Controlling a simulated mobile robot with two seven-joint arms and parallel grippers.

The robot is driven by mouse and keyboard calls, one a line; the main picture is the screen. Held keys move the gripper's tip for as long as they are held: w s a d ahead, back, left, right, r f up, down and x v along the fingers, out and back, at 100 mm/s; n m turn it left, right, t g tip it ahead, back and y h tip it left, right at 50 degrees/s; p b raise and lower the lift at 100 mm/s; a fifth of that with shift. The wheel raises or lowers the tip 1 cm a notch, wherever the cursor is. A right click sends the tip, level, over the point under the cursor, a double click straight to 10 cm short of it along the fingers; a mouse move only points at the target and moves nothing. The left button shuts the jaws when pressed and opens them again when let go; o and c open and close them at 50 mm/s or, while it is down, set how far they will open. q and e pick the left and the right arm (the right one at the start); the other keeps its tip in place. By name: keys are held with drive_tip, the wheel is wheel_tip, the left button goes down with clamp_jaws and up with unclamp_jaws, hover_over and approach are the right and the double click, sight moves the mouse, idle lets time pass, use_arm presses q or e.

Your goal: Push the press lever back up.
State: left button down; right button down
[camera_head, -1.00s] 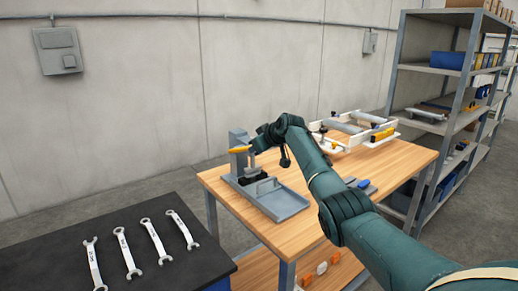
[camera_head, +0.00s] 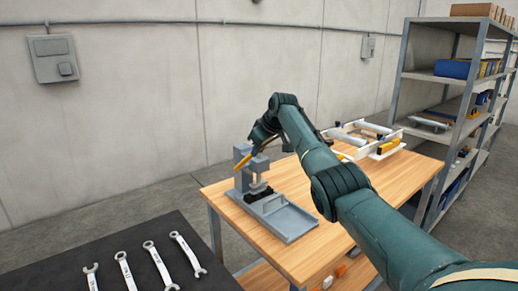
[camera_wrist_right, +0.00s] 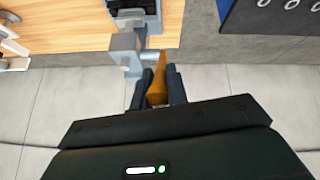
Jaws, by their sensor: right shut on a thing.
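The grey press (camera_head: 243,181) stands at the left end of the wooden table, with its flat grey tray (camera_head: 288,218) in front. The lever has an orange handle (camera_head: 243,163), tilted with its right end higher. My right gripper (camera_head: 254,149) is at the handle, coming from above and the right. In the right wrist view, the orange handle (camera_wrist_right: 157,88) lies between the two dark fingers of my right gripper (camera_wrist_right: 160,78), shut on it. The grey press (camera_wrist_right: 124,50) shows just beyond the fingers. My left gripper is not in view.
A white frame with rollers (camera_head: 365,138) sits at the back of the wooden table (camera_head: 318,242). Several wrenches (camera_head: 157,262) lie on the black table at lower left. A shelf unit (camera_head: 405,80) stands at the right. The wall behind the press is clear.

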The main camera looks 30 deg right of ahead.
drive_tip(key=shift+w+r, duration=0.1)
drive_tip(key=shift+r, duration=0.15)
drive_tip(key=c, duration=1.8)
unclamp_jaws()
drive_tip(key=o, duration=0.4)
drive_tip(key=shift+f, duration=0.15)
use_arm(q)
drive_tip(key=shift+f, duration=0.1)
use_arm(e)
drive_tip(key=shift+s+r+b, duration=0.3)
drive_tip(key=shift+r, duration=0.15)
use_arm(q)
drive_tip(key=b, duration=0.2)
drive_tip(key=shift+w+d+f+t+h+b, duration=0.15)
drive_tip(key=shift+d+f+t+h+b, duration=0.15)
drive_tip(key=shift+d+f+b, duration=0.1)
use_arm(e)
drive_tip(key=v, duration=1.2)
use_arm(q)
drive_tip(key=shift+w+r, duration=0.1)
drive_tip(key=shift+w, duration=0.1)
